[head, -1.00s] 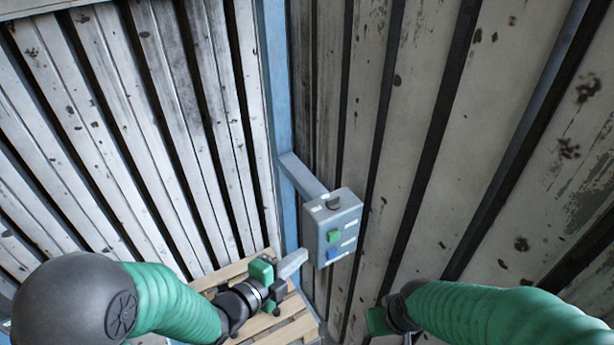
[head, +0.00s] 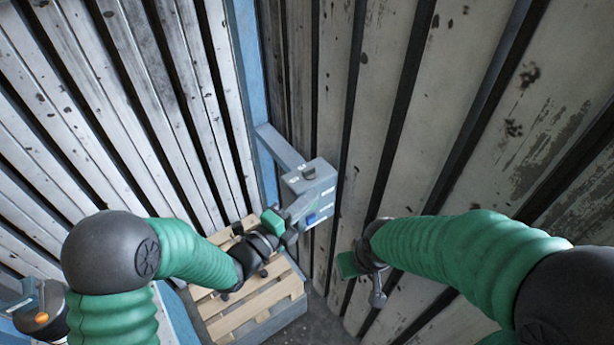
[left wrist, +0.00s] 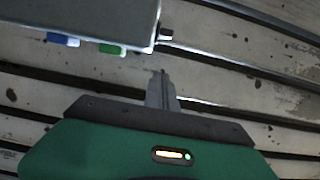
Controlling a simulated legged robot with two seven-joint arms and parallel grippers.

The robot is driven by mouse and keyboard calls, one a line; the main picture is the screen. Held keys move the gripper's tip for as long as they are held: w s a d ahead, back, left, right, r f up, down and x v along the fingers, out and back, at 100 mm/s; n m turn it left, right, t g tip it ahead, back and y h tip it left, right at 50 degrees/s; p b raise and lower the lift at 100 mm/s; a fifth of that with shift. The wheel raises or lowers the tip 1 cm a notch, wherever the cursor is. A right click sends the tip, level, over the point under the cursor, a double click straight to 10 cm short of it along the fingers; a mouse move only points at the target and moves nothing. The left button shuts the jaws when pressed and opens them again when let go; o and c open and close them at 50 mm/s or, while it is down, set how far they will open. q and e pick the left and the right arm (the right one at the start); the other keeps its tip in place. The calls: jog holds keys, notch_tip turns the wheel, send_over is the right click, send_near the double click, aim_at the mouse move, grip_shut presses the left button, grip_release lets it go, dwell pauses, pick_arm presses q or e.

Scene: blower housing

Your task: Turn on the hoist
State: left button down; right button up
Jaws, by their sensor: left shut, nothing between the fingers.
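The grey control box (head: 318,183) hangs on a bracket from the blue post. It has a dark knob (head: 308,172) on its upper face and a blue button (head: 312,218) low on its front. In the left wrist view the box (left wrist: 85,14) shows the blue button (left wrist: 63,40), a green button (left wrist: 112,49) and the dark knob (left wrist: 166,35). My left gripper (head: 300,208) is shut and empty, and hides the green button in the head view. Its fingertips (left wrist: 162,76) are close to the box; contact cannot be told. My right gripper (head: 378,293) hangs right of the box, its jaws unclear.
A wooden pallet (head: 245,310) lies below the box. The blue post (head: 252,95) and the bracket (head: 280,148) stand behind it. Slatted walls close in on the left and right. The dark floor (head: 330,325) is clear beside the pallet.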

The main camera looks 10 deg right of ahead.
aim_at(301, 188)
pick_arm(q)
jog(key=w+p, duration=0.1)
jog(key=w, duration=0.1)
jog(key=w+p, duration=0.1)
jog(key=w, duration=0.1)
jog(key=shift+w+d+r, duration=0.15)
jog(key=shift+w+r, duration=0.05)
jog(key=shift+w, duration=0.15)
jog(key=shift+w+f, duration=0.15)
jog(key=shift+w, duration=0.25)
pick_arm(e)
jog(key=r, duration=0.3)
jog(key=shift+a, duration=0.4)
pick_arm(q)
jog(key=shift+d, duration=0.1)
pick_arm(e)
jog(key=shift+d, duration=0.1)
jog(key=shift+d+f, duration=0.1)
jog(key=shift+f, duration=0.1)
pick_arm(q)
jog(key=shift+w+a+m+g+h+b, duration=0.1)
jog(key=shift+a+m+g+h+b, duration=0.2)
jog(key=shift+m+g+b, duration=0.15)
pick_arm(e)
jog(key=shift+f, duration=0.45)
jog(key=shift+f, duration=0.1)
pick_arm(q)
jog(key=shift+b, duration=0.3)
pick_arm(e)
jog(key=shift+f, duration=0.1)
